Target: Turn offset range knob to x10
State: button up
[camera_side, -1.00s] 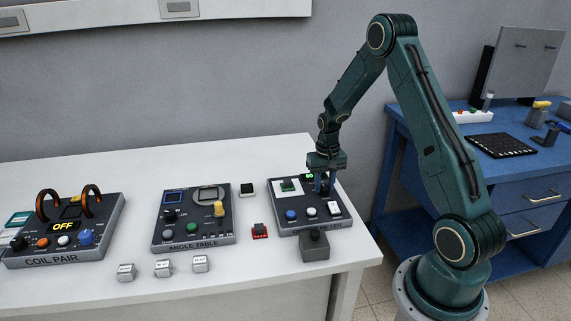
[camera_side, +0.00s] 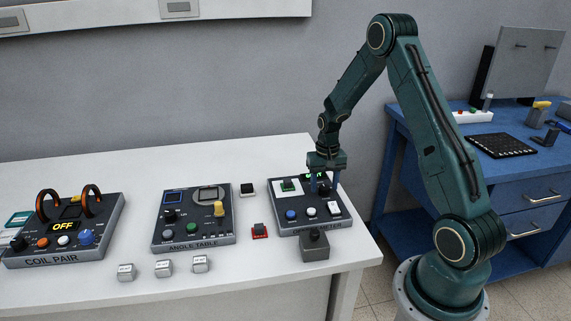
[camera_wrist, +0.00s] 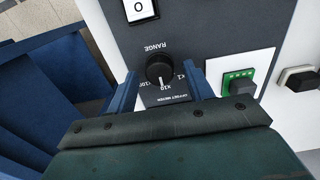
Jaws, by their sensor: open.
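The offset meter (camera_side: 288,229) is a dark panel at the right of the white table. Its black RANGE knob (camera_side: 324,190) shows between my fingers in the side view. In the wrist view the knob (camera_wrist: 160,68) has a white pointer line aimed down at about the x10 mark (camera_wrist: 177,88), with other range marks either side. My gripper (camera_side: 323,184) is open over the panel, its blue fingers on either side of the knob. In the wrist view my gripper (camera_wrist: 166,86) has a clear gap between each finger and the knob.
A grey box (camera_side: 314,248) stands before the meter. The angle table (camera_side: 193,238) is left.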

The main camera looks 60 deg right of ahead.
aim_at(324, 187)
notch_tip(324, 187, up, 14)
dwell(0.8)
jog(key=shift+a, duration=0.1)
